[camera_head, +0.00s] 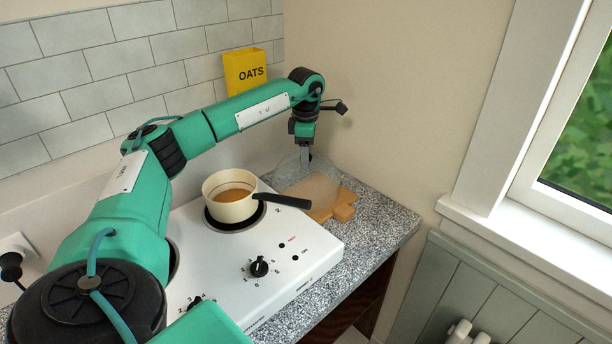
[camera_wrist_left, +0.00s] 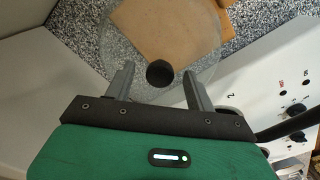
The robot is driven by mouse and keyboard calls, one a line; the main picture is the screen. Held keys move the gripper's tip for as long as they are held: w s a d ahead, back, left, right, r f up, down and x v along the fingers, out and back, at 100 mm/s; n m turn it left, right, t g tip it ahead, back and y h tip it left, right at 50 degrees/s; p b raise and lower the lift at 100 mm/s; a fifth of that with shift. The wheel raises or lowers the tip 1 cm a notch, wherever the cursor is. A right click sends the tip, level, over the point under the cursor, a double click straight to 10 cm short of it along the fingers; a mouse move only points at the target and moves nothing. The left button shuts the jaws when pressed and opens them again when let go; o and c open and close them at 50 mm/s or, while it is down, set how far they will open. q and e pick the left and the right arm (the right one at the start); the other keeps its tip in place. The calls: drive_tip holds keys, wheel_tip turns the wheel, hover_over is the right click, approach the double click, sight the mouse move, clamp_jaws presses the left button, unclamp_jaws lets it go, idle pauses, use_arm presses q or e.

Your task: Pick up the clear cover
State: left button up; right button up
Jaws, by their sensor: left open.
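The clear cover (camera_head: 292,171) is a round, see-through lid at the back right of the counter, partly over a wooden board. In the left wrist view the clear cover (camera_wrist_left: 110,45) shows its dark round knob (camera_wrist_left: 159,74). My left gripper (camera_head: 305,155) is above the cover, pointing down. In the left wrist view my left gripper (camera_wrist_left: 160,84) is open, with one finger on each side of the knob. My right gripper is not in view.
A cream pot (camera_head: 229,203) with brown contents stands on the white hob (camera_head: 225,265), its black handle (camera_head: 282,200) reaching toward the wooden board (camera_head: 343,208). Bare speckled counter (camera_head: 385,225) lies right of the board.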

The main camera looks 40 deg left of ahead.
use_arm(q)
clamp_jaws()
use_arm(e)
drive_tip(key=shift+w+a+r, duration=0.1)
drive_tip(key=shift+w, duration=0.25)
use_arm(q)
drive_tip(key=shift+r, duration=0.2)
drive_tip(key=shift+r, duration=0.6)
wheel_tip(320, 180, up, 18)
drive_tip(key=shift+r+p, duration=0.25)
drive_tip(key=shift+p, duration=0.05)
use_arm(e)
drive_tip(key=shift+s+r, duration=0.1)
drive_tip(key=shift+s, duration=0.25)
